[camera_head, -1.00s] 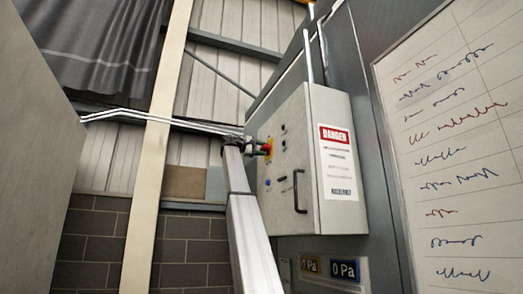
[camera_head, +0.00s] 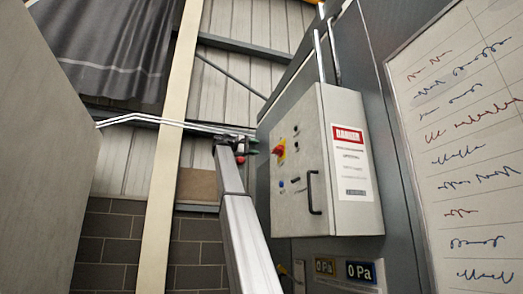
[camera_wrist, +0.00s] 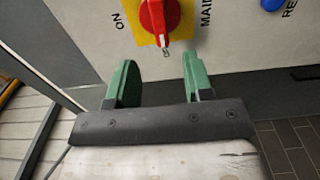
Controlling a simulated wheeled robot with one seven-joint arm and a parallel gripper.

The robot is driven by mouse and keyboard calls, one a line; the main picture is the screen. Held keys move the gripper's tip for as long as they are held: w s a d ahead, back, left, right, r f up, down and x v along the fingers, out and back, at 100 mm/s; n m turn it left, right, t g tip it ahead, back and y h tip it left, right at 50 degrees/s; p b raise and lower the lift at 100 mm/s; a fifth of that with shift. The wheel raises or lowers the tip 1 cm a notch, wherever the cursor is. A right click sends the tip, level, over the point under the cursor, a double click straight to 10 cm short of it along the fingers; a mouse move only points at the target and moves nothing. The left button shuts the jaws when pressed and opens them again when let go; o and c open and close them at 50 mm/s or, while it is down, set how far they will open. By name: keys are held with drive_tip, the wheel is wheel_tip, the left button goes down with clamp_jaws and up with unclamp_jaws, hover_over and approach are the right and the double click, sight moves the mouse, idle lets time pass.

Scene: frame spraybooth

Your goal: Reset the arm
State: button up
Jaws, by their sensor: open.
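My gripper (camera_head: 247,148) is at the end of my raised arm, just left of the control box in the head view. In the wrist view my gripper (camera_wrist: 160,80) shows two green fingers spread apart with nothing between them. A red rotary switch (camera_wrist: 158,14) on a yellow plate, with ON printed on its left, lies beyond the fingertips and apart from them. The same switch (camera_head: 280,149) shows on the box's front in the head view, with a visible gap to my gripper.
The grey control box (camera_head: 357,215) has a DANGER label (camera_head: 349,135), a black handle (camera_head: 313,192) and small buttons. A whiteboard (camera_head: 465,150) stands at right. A beige post (camera_head: 175,130) and a grey panel (camera_head: 45,170) are at left. Blue button (camera_wrist: 271,4) is beside the switch.

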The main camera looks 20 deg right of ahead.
drive_tip(key=shift+a, duration=0.2)
idle(0.3)
